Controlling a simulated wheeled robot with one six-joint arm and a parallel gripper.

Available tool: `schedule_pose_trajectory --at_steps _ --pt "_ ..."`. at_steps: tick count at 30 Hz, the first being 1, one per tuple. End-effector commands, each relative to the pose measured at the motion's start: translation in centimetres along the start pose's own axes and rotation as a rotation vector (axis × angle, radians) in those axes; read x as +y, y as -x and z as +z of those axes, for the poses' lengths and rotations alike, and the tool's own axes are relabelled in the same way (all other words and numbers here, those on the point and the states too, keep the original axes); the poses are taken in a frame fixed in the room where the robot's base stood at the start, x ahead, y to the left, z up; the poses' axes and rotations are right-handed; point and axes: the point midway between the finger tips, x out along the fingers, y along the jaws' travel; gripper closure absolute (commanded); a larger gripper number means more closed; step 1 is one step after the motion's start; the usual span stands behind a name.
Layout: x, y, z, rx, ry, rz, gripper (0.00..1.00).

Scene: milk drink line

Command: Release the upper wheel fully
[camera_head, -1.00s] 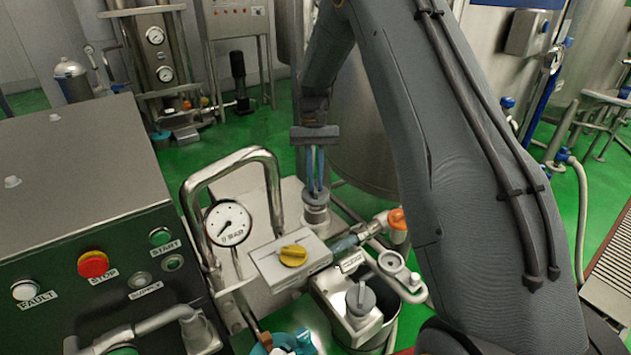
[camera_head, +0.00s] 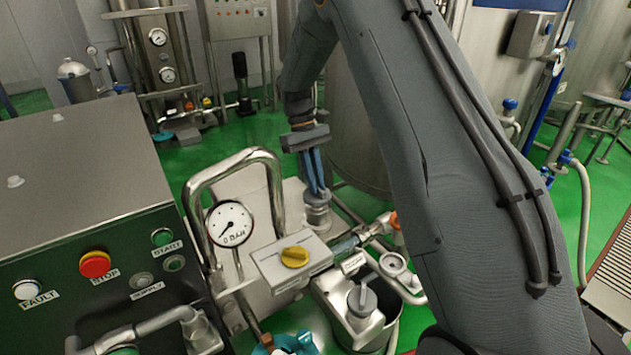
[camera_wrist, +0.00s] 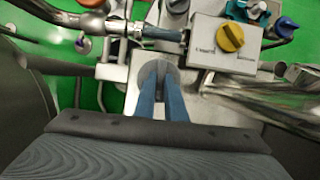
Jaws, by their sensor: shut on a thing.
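The upper wheel (camera_head: 320,201) is a small grey round knob on a steel fitting behind the yellow-knobbed box, at the middle of the head view. My gripper (camera_head: 315,189) comes down on it from above, and its two blue fingers are shut on it. In the wrist view the fingers (camera_wrist: 161,82) straddle the ridge of the grey wheel (camera_wrist: 158,66). The fingers hide part of the wheel. A similar grey wheel (camera_head: 362,299) sits lower and nearer on a steel block, apart from my gripper.
A box with a yellow knob (camera_head: 295,257) stands close in front of the held wheel. A pressure gauge (camera_head: 229,223) and a bent steel handle (camera_head: 190,193) rise to the left. A control cabinet (camera_head: 60,190) fills the left side. An orange-ended valve (camera_head: 394,220) lies right.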

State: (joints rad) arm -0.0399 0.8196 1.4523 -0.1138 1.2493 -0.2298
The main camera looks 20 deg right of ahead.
Motion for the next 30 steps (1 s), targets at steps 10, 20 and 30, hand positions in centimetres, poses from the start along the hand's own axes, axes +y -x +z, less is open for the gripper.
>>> schedule_pose_trajectory --at_steps 10,20,30 --pt "0.0 0.0 0.0 -0.001 0.005 0.002 1.0" --pt "0.0 0.0 0.0 -0.001 0.003 0.002 0.71" --pt "0.0 2.5 -0.1 0.003 0.003 0.002 0.71"
